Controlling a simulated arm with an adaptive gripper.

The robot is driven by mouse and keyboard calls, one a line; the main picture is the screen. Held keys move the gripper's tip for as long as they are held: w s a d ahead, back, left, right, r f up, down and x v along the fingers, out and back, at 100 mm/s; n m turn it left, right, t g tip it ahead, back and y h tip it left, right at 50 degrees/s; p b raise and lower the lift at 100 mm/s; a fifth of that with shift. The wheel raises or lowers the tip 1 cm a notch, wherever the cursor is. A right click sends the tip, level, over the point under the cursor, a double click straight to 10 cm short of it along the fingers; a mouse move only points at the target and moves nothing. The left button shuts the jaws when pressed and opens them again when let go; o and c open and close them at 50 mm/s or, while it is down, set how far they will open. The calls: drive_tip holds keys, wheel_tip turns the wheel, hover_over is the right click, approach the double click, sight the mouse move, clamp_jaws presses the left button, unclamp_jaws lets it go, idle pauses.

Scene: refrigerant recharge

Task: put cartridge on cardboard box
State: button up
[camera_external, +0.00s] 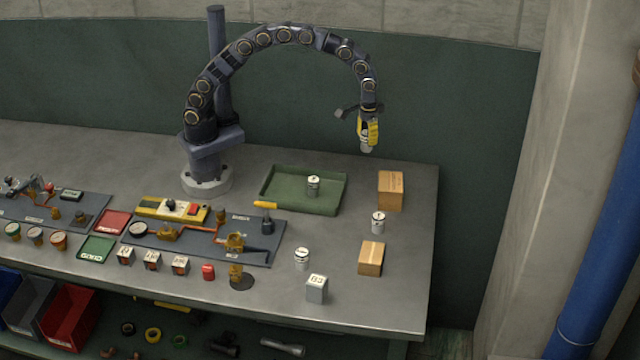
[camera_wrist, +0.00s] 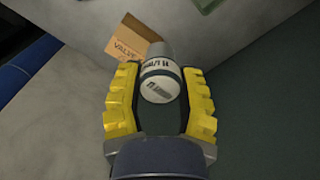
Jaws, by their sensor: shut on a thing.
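My gripper (camera_external: 368,133) has yellow fingers and is shut on a cartridge (camera_external: 366,143), held in the air above the back right of the table. In the wrist view the white and grey cartridge (camera_wrist: 160,80) sits between the yellow fingers of my gripper (camera_wrist: 160,95). One cardboard box (camera_external: 391,190) stands at the back right of the table, below my gripper. Another cardboard box (camera_external: 371,258) stands nearer the front right. A cardboard box with printed lettering (camera_wrist: 132,44) shows behind the cartridge in the wrist view; its lower part is partly hidden.
A green tray (camera_external: 268,196) holds one white canister (camera_external: 313,186). Other white canisters stand between the boxes (camera_external: 378,223) and left of the front box (camera_external: 302,259). A grey block (camera_external: 317,289) is near the front edge. A tool panel (camera_external: 272,258) lies left.

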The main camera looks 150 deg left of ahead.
drive_tip(key=w+a+f, duration=0.1)
drive_tip(key=f, duration=0.1)
drive_tip(key=w+a+f, duration=0.4)
drive_tip(key=shift+a+f, duration=0.2)
drive_tip(key=shift+w+a+f, duration=0.2)
drive_tip(key=shift+a+f, duration=0.05)
drive_tip(key=shift+f, duration=1.75)
drive_tip(key=o, duration=1)
drive_tip(key=shift+f, duration=0.1)
drive_tip(key=shift+r, duration=6.15)
